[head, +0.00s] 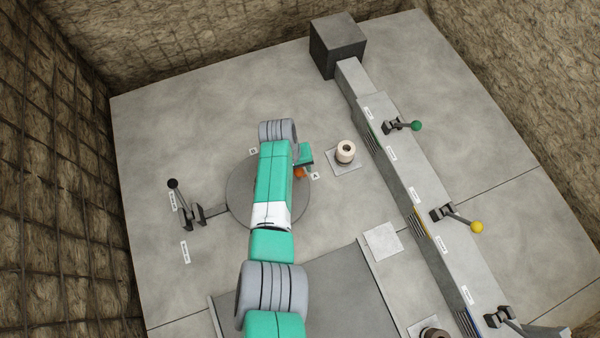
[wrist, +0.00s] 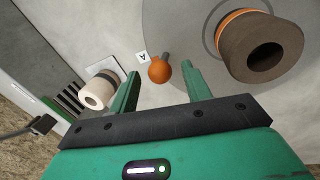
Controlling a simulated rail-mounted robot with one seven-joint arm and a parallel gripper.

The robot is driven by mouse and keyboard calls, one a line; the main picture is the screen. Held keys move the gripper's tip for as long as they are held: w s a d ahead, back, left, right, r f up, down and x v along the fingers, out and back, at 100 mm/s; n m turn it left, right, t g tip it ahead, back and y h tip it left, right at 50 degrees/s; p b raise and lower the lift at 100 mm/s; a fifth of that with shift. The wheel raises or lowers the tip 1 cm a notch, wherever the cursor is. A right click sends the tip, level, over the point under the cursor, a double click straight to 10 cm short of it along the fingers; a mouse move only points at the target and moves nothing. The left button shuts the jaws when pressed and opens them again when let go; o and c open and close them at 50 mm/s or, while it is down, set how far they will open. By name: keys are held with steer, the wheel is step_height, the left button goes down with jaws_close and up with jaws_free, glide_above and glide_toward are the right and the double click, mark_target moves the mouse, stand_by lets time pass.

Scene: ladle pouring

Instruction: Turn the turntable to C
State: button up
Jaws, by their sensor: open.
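The turntable (head: 238,204) is a flat grey disc, largely hidden under my arm in the head view. Its edge also shows in the wrist view (wrist: 212,45). An orange ball knob (head: 299,173) with a short grey stub sits at its rim, beside the label A (head: 315,176). In the wrist view the knob (wrist: 160,70) appears between my gripper's (wrist: 160,82) two green fingertips, with label A (wrist: 142,57) just left of it. The fingers are apart; I see no contact, and the depth is unclear. Another label (head: 252,152) is near the rim; its letter is unreadable, and I cannot make out C.
A dark hollow vessel with an orange band (wrist: 262,48) stands on the turntable. A white cup (head: 345,151) stands on a square plate right of the knob. A black-knobbed lever (head: 173,184) is at left. Green (head: 416,125) and yellow (head: 477,227) levers line the right rail.

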steer(key=f, duration=0.1)
steer(key=f+b, duration=0.1)
steer(key=f, duration=0.1)
steer(key=shift+w+d, duration=0.1)
steer(key=shift+d, duration=0.2)
steer(key=shift+c, duration=0.2)
jaws_close()
steer(key=shift+w+a, duration=0.1)
steer(key=shift+w, duration=0.05)
